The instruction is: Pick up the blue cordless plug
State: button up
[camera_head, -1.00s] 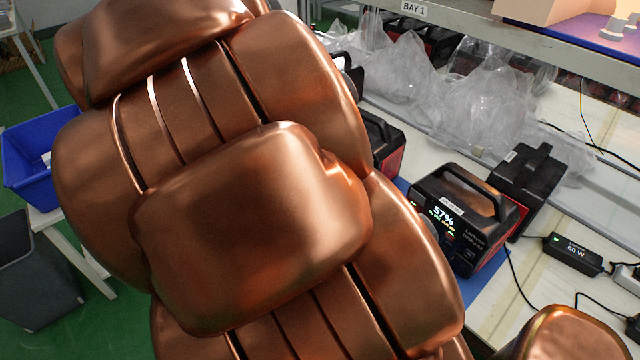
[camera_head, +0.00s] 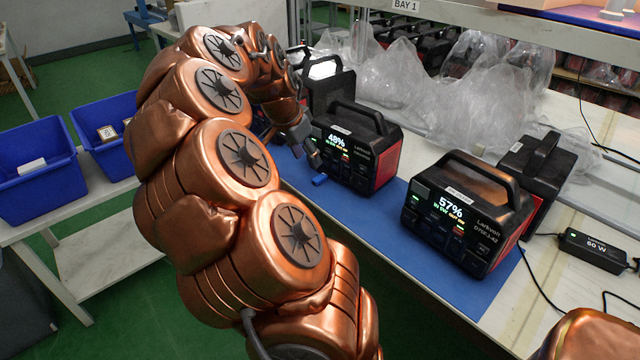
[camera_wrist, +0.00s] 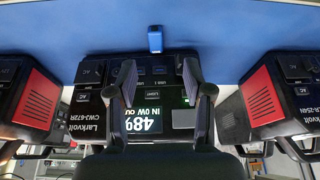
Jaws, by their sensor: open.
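The blue cordless plug (camera_head: 320,179) is a small bright blue block at the lower front of the black and red power station (camera_head: 386,167) whose screen reads 48%. In the wrist view the plug (camera_wrist: 155,40) stands out past the station's front edge, against the blue mat; I cannot tell whether it is seated in a socket. My gripper (camera_head: 306,152) is just above and left of the plug in the head view. In the wrist view its two fingers (camera_wrist: 157,75) are spread and empty over the station's front panel, apart from the plug.
A second station (camera_head: 462,212) reading 57% stands to the right on the blue mat (camera_head: 375,222). Crumpled clear plastic bags (camera_head: 390,75) lie behind. A charger brick (camera_head: 592,250) with cables is at the right. Blue bins (camera_head: 37,165) stand on a left-hand table.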

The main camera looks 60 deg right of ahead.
aim_at(316, 179)
jog(key=shift+s+a+b+x, duration=0.1)
jog(key=shift+a+x, duration=0.05)
jog(key=shift+x, duration=1.1)
jog(key=shift+s+a+b+x, duration=0.1)
jog(key=shift+b+x, duration=0.05)
jog(key=shift+x, duration=1.05)
jog(key=shift+s+a+b+x, duration=0.1)
jog(key=shift+a+x, duration=0.05)
jog(key=shift+x, duration=1.1)
jog(key=shift+f, duration=0.15)
jog(key=shift+c, duration=0.4)
grip_shut()
